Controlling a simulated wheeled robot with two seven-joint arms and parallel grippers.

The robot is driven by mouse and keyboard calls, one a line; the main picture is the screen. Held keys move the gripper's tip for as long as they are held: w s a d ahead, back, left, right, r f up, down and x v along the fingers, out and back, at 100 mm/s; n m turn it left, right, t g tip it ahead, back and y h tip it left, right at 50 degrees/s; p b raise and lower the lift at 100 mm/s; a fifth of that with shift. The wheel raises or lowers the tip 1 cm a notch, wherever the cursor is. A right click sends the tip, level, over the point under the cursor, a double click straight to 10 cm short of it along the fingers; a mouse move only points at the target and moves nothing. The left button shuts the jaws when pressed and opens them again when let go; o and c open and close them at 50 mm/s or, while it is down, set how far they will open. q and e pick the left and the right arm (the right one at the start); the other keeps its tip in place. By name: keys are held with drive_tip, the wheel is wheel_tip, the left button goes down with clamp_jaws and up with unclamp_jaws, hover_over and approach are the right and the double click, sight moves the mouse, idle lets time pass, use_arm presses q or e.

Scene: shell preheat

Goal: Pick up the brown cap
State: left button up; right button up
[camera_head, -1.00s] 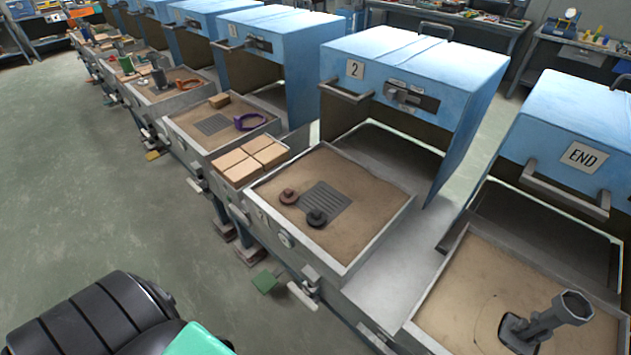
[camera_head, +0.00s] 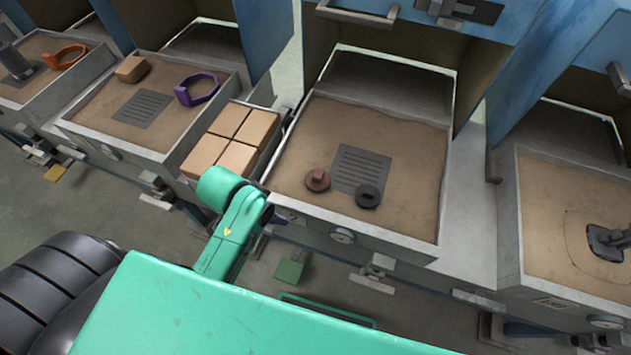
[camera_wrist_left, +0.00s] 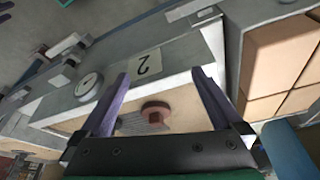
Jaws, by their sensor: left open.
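The brown cap (camera_head: 317,180) is a small round disc with a raised grip. It lies on the sandy bed of the middle tray (camera_head: 418,250), left of a dark grate. In the left wrist view the brown cap (camera_wrist_left: 155,114) shows between the two fingers, beyond them and apart from them. My left gripper (camera_wrist_left: 160,77) is open and empty. In the head view the left gripper (camera_head: 273,216) is at the tray's front left corner, mostly hidden by its own arm. My right gripper is not in view.
A black cap (camera_head: 368,196) lies right of the brown cap, by the grate (camera_head: 360,168). Tan blocks (camera_head: 237,158) fill a bin to the left. The tray's raised front wall and a blue hood (camera_head: 500,40) behind bound the bed. Sand at the right is clear.

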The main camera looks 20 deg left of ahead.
use_arm(q)
drive_tip(key=w+d+r+m, duration=0.1)
drive_tip(key=d+m, duration=0.2)
drive_tip(key=w+d+r+m+h, duration=0.1)
drive_tip(key=w+d+m, duration=0.1)
drive_tip(key=d+m, duration=0.1)
drive_tip(key=w+d+r+m+h, duration=0.1)
drive_tip(key=w+d+m, duration=0.1)
drive_tip(key=d, duration=0.1)
drive_tip(key=shift+w+r+m, duration=0.15)
drive_tip(key=shift+r+m, duration=0.25)
drive_tip(key=w+d+r+m+g, duration=0.1)
drive_tip(key=w+d+m, duration=0.2)
drive_tip(key=m, duration=0.3)
wheel_tip(320, 180, up, 6)
drive_tip(key=m+g+y, duration=0.3)
drive_tip(key=m, duration=1.4)
hover_over(318, 174)
drive_tip(key=shift+m, duration=0.3)
wheel_tip(318, 174, down, 14)
drive_tip(key=shift+r+p, duration=0.1)
drive_tip(key=shift+p, duration=0.85)
drive_tip(key=c, duration=1.1)
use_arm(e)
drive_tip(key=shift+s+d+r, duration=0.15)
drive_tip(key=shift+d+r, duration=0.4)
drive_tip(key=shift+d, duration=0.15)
use_arm(q)
drive_tip(key=shift+o, duration=0.2)
drive_tip(key=shift+r, duration=0.1)
